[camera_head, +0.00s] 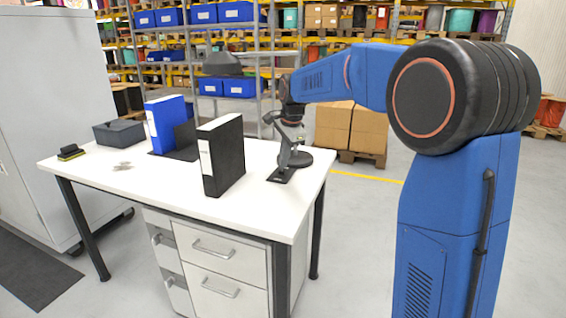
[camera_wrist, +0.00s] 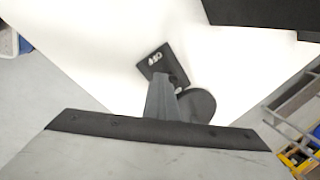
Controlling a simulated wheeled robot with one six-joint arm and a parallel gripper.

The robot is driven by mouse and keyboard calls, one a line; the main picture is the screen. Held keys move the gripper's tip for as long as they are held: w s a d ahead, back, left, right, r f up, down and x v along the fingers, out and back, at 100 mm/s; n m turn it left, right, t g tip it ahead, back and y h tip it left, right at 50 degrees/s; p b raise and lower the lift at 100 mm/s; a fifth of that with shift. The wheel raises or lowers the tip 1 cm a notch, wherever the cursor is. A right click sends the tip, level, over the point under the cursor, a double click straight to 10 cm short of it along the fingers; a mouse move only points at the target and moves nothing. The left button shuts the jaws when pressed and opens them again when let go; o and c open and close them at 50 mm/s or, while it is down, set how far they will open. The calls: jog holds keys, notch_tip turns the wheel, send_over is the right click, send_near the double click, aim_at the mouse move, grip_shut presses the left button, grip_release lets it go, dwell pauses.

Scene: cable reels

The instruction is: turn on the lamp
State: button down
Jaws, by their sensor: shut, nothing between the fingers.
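A dark desk lamp stands on the white table near its right end. Its round base (camera_head: 297,159) is on the tabletop, with a flat dark plate (camera_head: 281,175) beside it on the near side. In the wrist view the plate (camera_wrist: 163,62) bears small white marks, and the round base (camera_wrist: 198,104) lies below it, partly behind a grey lamp arm (camera_wrist: 160,98). My gripper (camera_head: 291,121) is above the lamp, shut and empty. Its fingertips are too small to make out, and I cannot tell whether it touches the lamp. A large grey, dark-edged surface (camera_wrist: 150,155) fills the wrist view's bottom.
A black binder (camera_head: 222,158) stands upright left of the lamp. A blue binder (camera_head: 163,123), a grey bin (camera_head: 118,133) and a small yellow-black item (camera_head: 70,153) are farther left on the table (camera_head: 130,185). Cardboard boxes (camera_head: 352,128) stand behind it.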

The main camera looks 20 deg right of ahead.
jog(key=w+g+y, duration=0.1)
jog(key=w+d+g+y, duration=0.1)
jog(key=g, duration=0.1)
jog(key=shift+w+d+r, duration=0.15)
jog(key=shift+d+r, duration=0.15)
jog(key=shift+r, duration=0.1)
jog(key=shift+r, duration=0.2)
jog(key=shift+r, duration=0.6)
